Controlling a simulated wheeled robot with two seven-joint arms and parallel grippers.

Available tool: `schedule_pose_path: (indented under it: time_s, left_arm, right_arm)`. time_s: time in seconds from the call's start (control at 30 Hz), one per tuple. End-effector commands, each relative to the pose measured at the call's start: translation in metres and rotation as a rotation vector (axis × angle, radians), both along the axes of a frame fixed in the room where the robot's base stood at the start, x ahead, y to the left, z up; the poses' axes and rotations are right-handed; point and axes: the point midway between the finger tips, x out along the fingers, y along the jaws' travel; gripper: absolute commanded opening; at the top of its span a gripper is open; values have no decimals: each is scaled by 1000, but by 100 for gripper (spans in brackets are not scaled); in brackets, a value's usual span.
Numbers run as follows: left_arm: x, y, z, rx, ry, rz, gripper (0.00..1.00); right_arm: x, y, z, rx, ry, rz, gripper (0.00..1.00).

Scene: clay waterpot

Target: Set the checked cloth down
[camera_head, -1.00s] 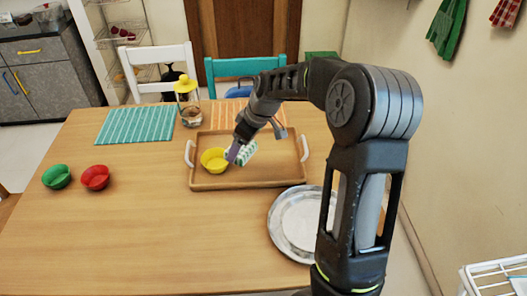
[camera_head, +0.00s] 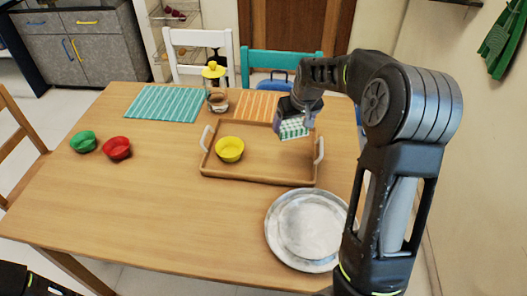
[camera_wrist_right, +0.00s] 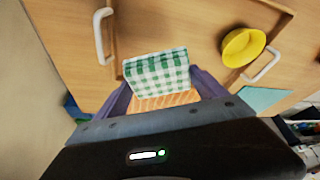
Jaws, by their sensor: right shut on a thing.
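The green-and-white checked cloth (camera_head: 294,129) is a small folded piece held in my right gripper (camera_head: 297,117), over the back right part of the wooden tray (camera_head: 262,181). In the right wrist view the cloth (camera_wrist_right: 157,70) sits between the two purple fingers of the right gripper (camera_wrist_right: 162,90), which are shut on it. The cloth looks raised above the tray; the exact gap cannot be told. My left gripper is out of view.
A yellow bowl (camera_head: 229,149) stands on the tray's left side; the tray's middle and front right are bare. A silver plate (camera_head: 310,225) lies in front.

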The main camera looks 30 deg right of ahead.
Motion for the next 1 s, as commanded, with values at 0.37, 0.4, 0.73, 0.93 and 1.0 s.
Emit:
schedule_pose_path:
  time_s: [0.37, 0.4, 0.73, 0.93, 1.0]
  left_arm:
    - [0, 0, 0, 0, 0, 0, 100]
    - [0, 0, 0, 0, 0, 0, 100]
    - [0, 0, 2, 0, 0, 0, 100]
    - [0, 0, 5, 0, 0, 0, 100]
    - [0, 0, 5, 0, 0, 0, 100]
  right_arm:
    - [1, 0, 0, -1, 0, -49, 43]
    - [1, 0, 0, 0, 0, -49, 43]
    - [-1, 0, -27, 1, 5, -50, 43]
    - [0, 0, -58, 0, 3, -49, 43]
    - [1, 0, -62, 0, 1, -48, 43]
